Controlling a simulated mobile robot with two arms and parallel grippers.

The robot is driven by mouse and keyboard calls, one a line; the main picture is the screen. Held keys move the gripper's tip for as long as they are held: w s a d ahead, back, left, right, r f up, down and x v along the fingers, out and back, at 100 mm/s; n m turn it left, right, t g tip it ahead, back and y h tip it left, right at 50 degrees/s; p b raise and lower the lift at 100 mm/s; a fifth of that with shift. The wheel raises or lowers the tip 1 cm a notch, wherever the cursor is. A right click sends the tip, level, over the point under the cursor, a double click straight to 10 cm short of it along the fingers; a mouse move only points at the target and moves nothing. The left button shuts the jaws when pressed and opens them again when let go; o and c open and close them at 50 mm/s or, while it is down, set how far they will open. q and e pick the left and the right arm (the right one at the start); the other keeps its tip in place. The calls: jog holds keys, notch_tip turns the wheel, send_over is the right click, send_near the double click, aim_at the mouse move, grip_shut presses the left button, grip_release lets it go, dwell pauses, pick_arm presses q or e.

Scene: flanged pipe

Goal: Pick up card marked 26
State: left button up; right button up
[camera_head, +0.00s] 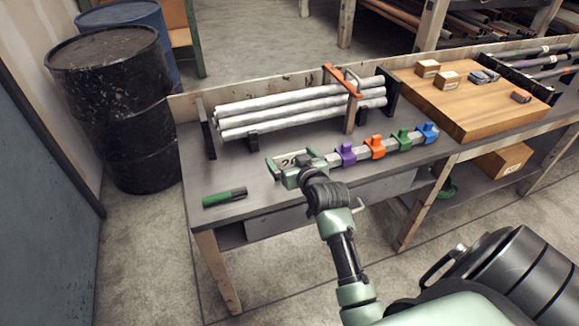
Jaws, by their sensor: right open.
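The card marked 26 (287,161) is a small pale piece with dark digits near the front middle of the grey workbench. My right gripper (292,156) reaches over the bench from the front, with its green fingers apart on either side of the card. The gripper body hides the card's near part, and I cannot tell whether the fingers touch it. My left gripper is not in view.
Orange, purple, green and blue clamps (375,147) sit on a rail right of the gripper. White pipes (290,115) lie in a rack behind it. A green-black marker-like tool (224,197) lies left. A wooden board (470,105) with small boxes is at right.

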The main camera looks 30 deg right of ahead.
aim_at(289, 156)
jog(key=x, duration=0.5)
jog(key=shift+d+f, duration=0.15)
jog(key=shift+f, duration=0.05)
jog(key=shift+s, duration=0.1)
jog(key=c, duration=1.1)
jog(key=shift+r, duration=0.1)
